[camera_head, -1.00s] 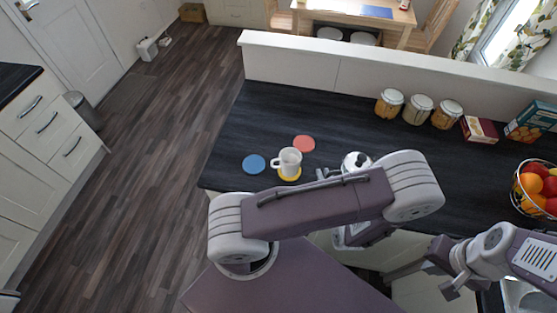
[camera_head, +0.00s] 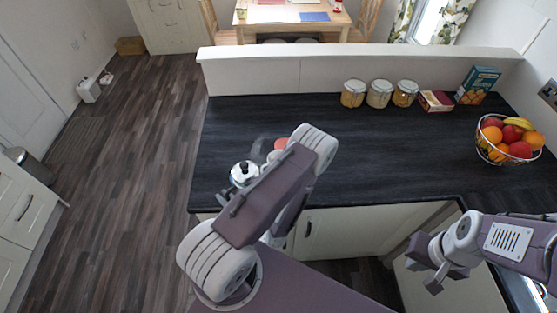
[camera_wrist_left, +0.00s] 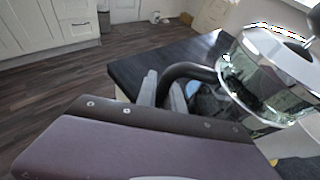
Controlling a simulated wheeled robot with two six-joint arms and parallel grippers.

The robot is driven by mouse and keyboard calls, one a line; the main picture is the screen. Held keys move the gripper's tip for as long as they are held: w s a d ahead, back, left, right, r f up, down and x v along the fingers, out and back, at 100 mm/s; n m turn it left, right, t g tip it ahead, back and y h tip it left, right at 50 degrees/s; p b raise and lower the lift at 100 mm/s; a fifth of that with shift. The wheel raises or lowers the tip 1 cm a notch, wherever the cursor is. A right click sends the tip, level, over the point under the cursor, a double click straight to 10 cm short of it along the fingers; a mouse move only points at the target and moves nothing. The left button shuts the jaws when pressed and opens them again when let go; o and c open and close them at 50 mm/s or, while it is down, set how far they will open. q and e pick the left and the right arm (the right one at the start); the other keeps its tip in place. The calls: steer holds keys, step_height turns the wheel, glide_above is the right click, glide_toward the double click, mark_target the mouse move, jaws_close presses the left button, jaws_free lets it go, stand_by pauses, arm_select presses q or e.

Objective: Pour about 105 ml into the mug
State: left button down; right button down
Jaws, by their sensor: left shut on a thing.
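The silver pot (camera_head: 243,173) with a dark knob is above the counter's left part in the head view. In the left wrist view the pot (camera_wrist_left: 270,75) fills the right side, close up. My left gripper (camera_wrist_left: 164,92) is shut on its black handle (camera_wrist_left: 185,70). In the head view my left arm covers most of that gripper. I cannot make out the mug; the pot or my arm may hide it. A red coaster (camera_head: 280,143) shows partly beside my arm. My right gripper (camera_head: 424,275) is empty, its fingers apart, low at the right.
Three lidded jars (camera_head: 379,94), a small box (camera_head: 435,101) and a taller box (camera_head: 477,85) stand along the low wall (camera_head: 330,72). A fruit basket (camera_head: 508,157) stands at the right. The middle of the dark counter (camera_head: 400,145) is clear.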

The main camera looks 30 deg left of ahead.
mark_target(235, 179)
arm_select(q)
steer(key=shift+s+r, duration=0.15)
steer(key=shift+r, duration=0.2)
steer(key=shift+w+r+m+p, duration=0.25)
steer(key=shift+r+m+p, duration=0.35)
steer(key=shift+p, duration=0.45)
steer(key=shift+w+d+r+m+g+y+p, duration=0.1)
steer(key=shift+w+r+m+g+y+p, duration=0.2)
steer(key=shift+r+p, duration=0.35)
steer(key=shift+d+r+m+g+y+p, duration=0.1)
steer(key=shift+r+m+g+p, duration=0.2)
steer(key=shift+r+g+p, duration=0.25)
steer(key=w+r+m+p, duration=0.1)
steer(key=r+m+g+p, duration=0.1)
steer(key=w+r+m+y+p, duration=0.1)
steer(key=r, duration=0.1)
steer(key=shift+w+d+g, duration=0.35)
steer(key=shift+d, duration=0.05)
steer(key=shift+w+d+r+m+g+y+p, duration=0.1)
steer(key=shift+w+r+m+g+y+p, duration=0.15)
steer(key=shift+r+m+p, duration=0.4)
steer(key=shift+w+d+r+m+g+y+p, duration=0.2)
steer(key=shift+w+r+m, duration=0.25)
steer(key=shift+r, duration=0.45)
steer(key=shift+w+a+r+m+g+y+p, duration=0.15)
steer(key=shift+w+r+m+g+p, duration=0.1)
steer(key=shift+r+m+p, duration=0.45)
steer(key=shift+d+r, duration=0.1)
steer(key=shift+r, duration=0.1)
